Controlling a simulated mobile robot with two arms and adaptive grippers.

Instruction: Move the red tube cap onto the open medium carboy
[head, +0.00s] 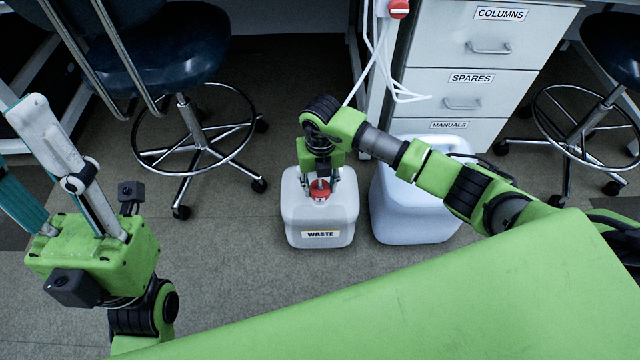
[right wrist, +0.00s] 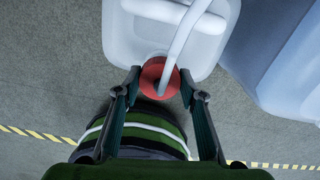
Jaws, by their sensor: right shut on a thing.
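The red tube cap (head: 320,189) is at the top of the carboy labelled WASTE (head: 318,225), a whitish square container on the floor. My right gripper (head: 320,178) points down from above and is shut on the cap. In the right wrist view the cap (right wrist: 158,76) sits between both fingertips, with a white tube (right wrist: 180,40) running over it. The carboy's mouth is hidden under the cap; I cannot tell whether the cap touches it. My left gripper (head: 30,170) is at the far left, open and empty, away from the carboys.
A larger bluish-white carboy (head: 405,215) stands just right, under my right forearm. Behind are a drawer cabinet (head: 465,85) and hanging white tubes (head: 380,55) with another red cap (head: 398,8). A stool (head: 170,60) is at left. Floor in front is clear.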

